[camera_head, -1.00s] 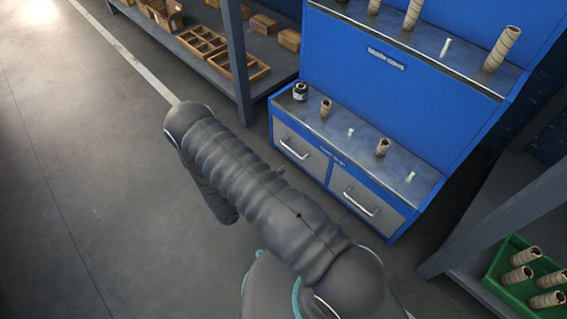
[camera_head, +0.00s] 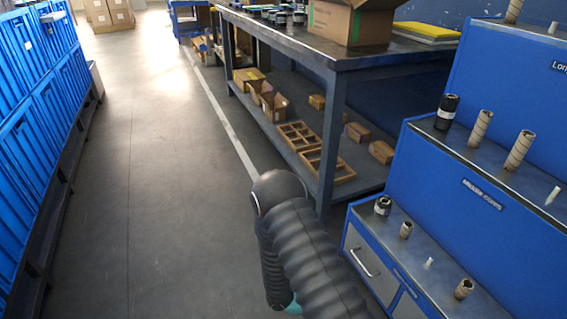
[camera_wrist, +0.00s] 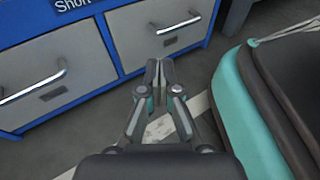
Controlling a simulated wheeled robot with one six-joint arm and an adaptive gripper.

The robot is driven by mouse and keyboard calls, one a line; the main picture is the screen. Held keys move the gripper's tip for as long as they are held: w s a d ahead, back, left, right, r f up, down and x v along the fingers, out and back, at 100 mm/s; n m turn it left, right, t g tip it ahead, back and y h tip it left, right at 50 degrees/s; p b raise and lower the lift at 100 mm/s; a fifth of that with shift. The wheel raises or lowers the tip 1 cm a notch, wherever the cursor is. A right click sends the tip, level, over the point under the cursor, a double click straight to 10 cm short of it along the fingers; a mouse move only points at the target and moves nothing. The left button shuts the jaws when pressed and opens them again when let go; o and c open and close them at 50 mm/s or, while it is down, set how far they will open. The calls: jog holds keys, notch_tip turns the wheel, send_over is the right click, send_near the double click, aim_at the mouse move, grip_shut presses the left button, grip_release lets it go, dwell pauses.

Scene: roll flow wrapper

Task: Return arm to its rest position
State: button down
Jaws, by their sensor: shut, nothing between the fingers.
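My arm, in its dark ribbed sleeve, shows at the bottom centre of the head view, bent and reaching over the floor in front of the blue core rack (camera_head: 455,185). My gripper is hidden in the head view. In the wrist view my gripper (camera_wrist: 160,70) is shut and empty, its two fingertips together. It points toward the rack's lower drawers (camera_wrist: 60,75) and is apart from them. The dark and teal body at the right of the wrist view is part of my own base.
A workbench (camera_head: 345,62) with boxes stands behind the rack, with wooden trays (camera_head: 315,150) on its lower shelf. Cardboard cores (camera_head: 520,150) stand on the rack's shelves. Blue bins (camera_head: 40,130) line the left side. The grey aisle floor (camera_head: 170,190) between is clear.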

jog(key=s+a+r+m+y+p, duration=0.15)
jog(key=a+r+m+y, duration=0.35)
jog(key=r, duration=0.8)
jog(key=s+a+r+m+y, duration=0.25)
jog(key=r+m+y, duration=0.55)
jog(key=r, duration=0.5)
jog(key=s+d+r+m+t+y, duration=0.1)
jog(key=s+r+t, duration=0.2)
jog(key=r, duration=0.6)
jog(key=s+d+r+m+t+y+p, duration=0.1)
jog(key=r+t, duration=0.3)
jog(key=r, duration=0.5)
jog(key=shift+s+d+r+m+t, duration=0.15)
jog(key=shift+s+d+m+t, duration=0.3)
jog(key=shift+s+m, duration=0.4)
jog(key=shift+d, duration=0.2)
